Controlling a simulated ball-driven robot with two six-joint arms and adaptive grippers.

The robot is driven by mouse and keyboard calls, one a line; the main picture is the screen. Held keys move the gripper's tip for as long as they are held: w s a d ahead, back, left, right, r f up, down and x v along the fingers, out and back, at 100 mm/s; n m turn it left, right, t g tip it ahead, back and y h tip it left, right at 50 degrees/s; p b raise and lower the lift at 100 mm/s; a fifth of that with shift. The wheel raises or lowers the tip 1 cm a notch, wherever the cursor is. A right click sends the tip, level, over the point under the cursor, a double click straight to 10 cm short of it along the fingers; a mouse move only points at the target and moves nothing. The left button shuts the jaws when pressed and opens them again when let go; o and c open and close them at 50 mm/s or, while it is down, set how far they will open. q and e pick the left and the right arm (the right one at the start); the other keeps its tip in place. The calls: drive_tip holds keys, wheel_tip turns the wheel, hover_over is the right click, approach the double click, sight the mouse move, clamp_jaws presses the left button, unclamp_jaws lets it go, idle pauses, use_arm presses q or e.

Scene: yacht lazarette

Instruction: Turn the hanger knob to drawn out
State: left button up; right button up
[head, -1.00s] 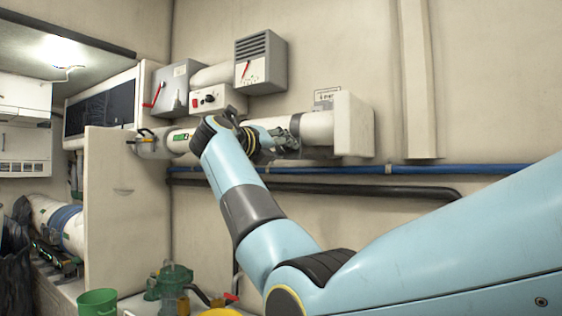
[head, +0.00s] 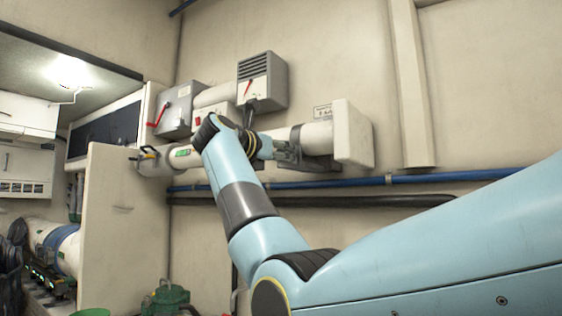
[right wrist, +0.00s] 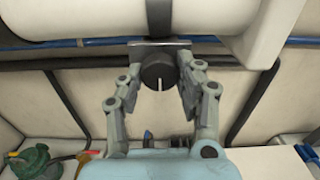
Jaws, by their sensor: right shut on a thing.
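The hanger knob (right wrist: 160,70) is a round black knob with a white line on its face, seen in the right wrist view below a thick white pipe (right wrist: 165,18). The white line stands about upright in that view. The knob sits in front of a grey hanger plate (right wrist: 158,47). My right gripper (right wrist: 163,80) has its fingers on either side of the knob and is shut on it. In the head view my right gripper (head: 287,150) is at the pipe's underside, and the knob is hidden there. My left gripper is not in view.
A white end box (head: 352,135) closes the pipe at the right. A blue pipe (head: 430,177) and a black hose run below along the wall. A cream partition (head: 122,225) stands at the left.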

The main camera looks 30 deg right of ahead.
drive_tip(key=shift+f, duration=0.15)
idle(0.3)
drive_tip(key=o, duration=1.1)
drive_tip(key=shift+o, duration=0.2)
drive_tip(key=shift+a, duration=0.1)
drive_tip(key=v, duration=1.1)
drive_tip(key=shift+s+a, duration=0.2)
drive_tip(key=shift+a, duration=0.15)
